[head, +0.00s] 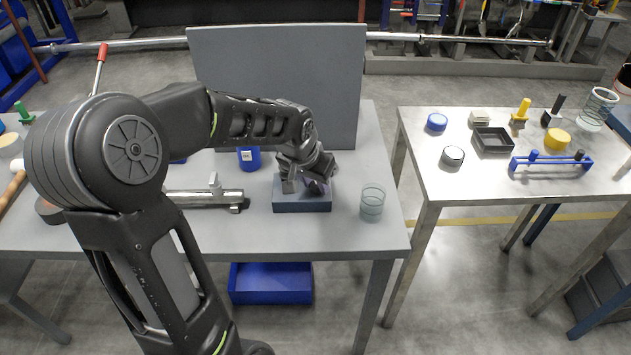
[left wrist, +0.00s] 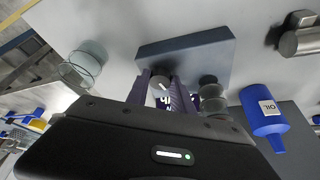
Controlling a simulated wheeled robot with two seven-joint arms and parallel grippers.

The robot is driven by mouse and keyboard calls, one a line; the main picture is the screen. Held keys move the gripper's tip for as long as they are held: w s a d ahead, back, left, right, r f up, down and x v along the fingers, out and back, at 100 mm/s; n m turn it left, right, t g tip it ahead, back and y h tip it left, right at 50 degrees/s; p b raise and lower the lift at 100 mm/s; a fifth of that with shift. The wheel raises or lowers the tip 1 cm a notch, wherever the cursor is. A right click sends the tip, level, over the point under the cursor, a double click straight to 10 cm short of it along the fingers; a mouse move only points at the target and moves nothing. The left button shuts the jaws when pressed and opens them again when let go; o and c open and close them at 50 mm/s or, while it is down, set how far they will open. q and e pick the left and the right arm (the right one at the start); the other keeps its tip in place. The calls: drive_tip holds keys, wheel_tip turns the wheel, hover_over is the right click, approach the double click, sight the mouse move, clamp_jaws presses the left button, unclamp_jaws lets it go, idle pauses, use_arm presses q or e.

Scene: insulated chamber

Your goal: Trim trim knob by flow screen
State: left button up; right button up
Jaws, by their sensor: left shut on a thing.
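A blue-grey box (head: 302,203) stands on the grey table, and it also shows in the left wrist view (left wrist: 190,50). My left gripper (head: 312,185) reaches down over it. In the left wrist view its two fingers are shut on a small round grey knob (left wrist: 160,86) with a light mark on its face. A dark screen (left wrist: 165,101) with pale digits shows partly between the fingers; I cannot read the full value. A stacked grey round part (left wrist: 212,94) sits beside the fingers. In the head view my gripper hides the knob and screen. My right gripper is not in view.
A clear glass (head: 372,204) stands close right of the box. A blue oil bottle (head: 249,159) and a metal cylinder (head: 205,198) are to the left. A grey panel (head: 280,80) rises behind. A second table (head: 430,180) at right holds several small items.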

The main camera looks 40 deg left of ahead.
use_arm(q)
clamp_jaws()
drive_tip(key=shift+f+n+b, duration=0.2)
drive_tip(key=shift+n+b, duration=0.3)
drive_tip(key=shift+b, duration=0.75)
drive_tip(key=shift+r+y, duration=0.15)
drive_tip(key=shift+y, duration=0.15)
drive_tip(key=shift+r, duration=0.1)
drive_tip(key=o, duration=1)
unclamp_jaws()
drive_tip(key=shift+o, duration=0.2)
drive_tip(key=v, duration=0.7)
drive_tip(key=shift+r, duration=0.4)
